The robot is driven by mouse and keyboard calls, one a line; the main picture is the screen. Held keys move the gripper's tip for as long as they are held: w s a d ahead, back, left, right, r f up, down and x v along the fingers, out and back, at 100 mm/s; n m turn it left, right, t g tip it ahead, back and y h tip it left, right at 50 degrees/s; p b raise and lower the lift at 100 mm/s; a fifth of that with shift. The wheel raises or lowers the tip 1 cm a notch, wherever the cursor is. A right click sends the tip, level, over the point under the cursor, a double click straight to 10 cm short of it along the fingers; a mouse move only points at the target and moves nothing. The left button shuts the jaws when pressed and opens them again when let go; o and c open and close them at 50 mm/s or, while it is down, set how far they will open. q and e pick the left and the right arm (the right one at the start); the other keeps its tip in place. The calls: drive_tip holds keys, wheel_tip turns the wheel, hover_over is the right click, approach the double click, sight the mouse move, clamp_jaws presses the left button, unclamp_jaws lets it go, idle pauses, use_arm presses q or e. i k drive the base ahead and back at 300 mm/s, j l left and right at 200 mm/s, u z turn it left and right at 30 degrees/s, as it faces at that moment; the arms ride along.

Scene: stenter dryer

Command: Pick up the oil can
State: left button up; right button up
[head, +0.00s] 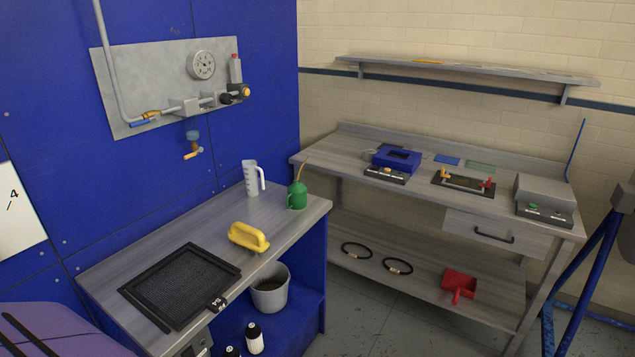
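A green oil can (297,194) with a thin copper-coloured spout stands upright near the far right corner of the near grey worktop (140,252). A white measuring jug (251,178) stands just left of it, close to the blue wall panel. A yellow-handled tool (248,237) lies in front of it, nearer to me. Neither of my grippers shows in the head view.
A black framed mesh screen (181,286) lies at the worktop's near end. A grey bucket (270,288) and white bottles (254,338) stand on the lower blue shelf. A second workbench (345,152) with several tools stands behind, to the right. Floor shows between the benches.

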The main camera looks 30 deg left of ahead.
sight(296, 197)
drive_tip(key=i+u, duration=0.25)
drive_tip(key=i, duration=0.2)
drive_tip(key=i+l+u, duration=0.25)
drive_tip(key=i, duration=0.15)
drive_tip(key=i+l+u, duration=0.3)
drive_tip(key=i, duration=0.15)
drive_tip(key=i+l+u, duration=0.15)
drive_tip(key=u, duration=0.2)
drive_tip(key=i+l+u, duration=0.5)
drive_tip(key=u, duration=0.2)
drive_tip(key=i, duration=0.05)
